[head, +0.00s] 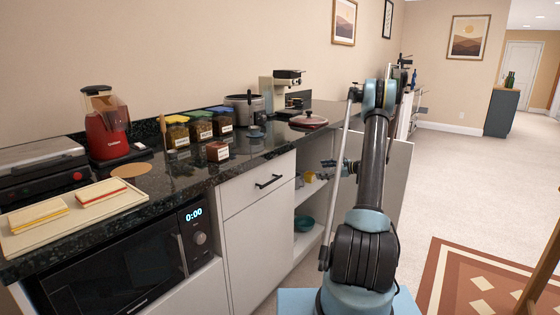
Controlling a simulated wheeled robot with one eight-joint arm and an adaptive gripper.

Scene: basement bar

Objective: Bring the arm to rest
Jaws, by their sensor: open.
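My arm rises in front of the counter at the right of centre in the head view, bent at a high elbow. My gripper (327,163) is small in the picture, at the open cabinet's front below the counter top, partly behind my own arm. It is open, and I see nothing held in it. Its fingers point left towards the shelves. A small yellow object (310,176) is on the upper shelf near the gripper; I cannot tell if they touch.
The open cabinet (304,245) holds a teal bowl (304,224) lower down. Its door (399,160) stands open behind my arm.

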